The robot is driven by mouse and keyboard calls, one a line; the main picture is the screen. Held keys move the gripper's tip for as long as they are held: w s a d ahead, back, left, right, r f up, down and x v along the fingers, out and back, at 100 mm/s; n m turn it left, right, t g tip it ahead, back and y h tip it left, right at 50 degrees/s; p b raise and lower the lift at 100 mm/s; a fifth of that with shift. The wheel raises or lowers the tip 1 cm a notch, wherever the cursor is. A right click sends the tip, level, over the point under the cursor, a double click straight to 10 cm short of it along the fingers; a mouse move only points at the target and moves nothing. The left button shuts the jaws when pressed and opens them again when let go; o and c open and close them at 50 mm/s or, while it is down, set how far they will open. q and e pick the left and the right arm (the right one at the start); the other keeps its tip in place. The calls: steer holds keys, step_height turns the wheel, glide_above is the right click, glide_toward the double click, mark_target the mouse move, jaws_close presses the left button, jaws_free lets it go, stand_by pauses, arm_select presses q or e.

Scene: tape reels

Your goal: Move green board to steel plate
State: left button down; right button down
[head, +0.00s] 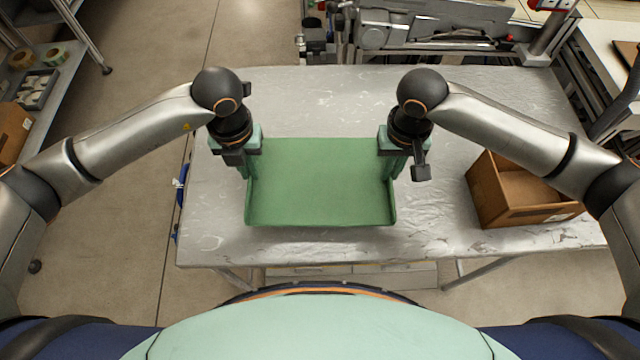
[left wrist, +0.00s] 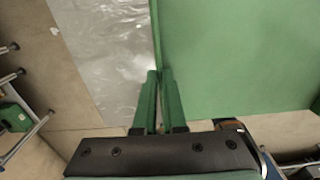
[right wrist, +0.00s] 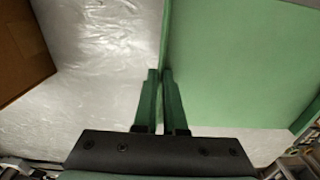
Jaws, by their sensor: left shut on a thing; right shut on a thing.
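The green board (head: 320,185) is a flat green piece with raised side edges, in the middle of the head view above the steel plate (head: 225,205), a worn silver tabletop. I cannot tell whether it touches the plate. My left gripper (head: 246,172) is shut on the board's left edge, and its fingers pinch the rim in the left wrist view (left wrist: 160,78). My right gripper (head: 394,170) is shut on the right edge, and the rim also shows between its fingers in the right wrist view (right wrist: 160,76). The gripped edges are partly hidden by the grippers.
An open cardboard box (head: 520,195) stands on the right of the table. Machinery (head: 410,30) lies beyond the far edge. A shelf with tape reels (head: 40,60) is at the far left. Bare metal surface shows behind and in front of the board.

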steer(key=shift+r, duration=0.1)
stand_by(0.4)
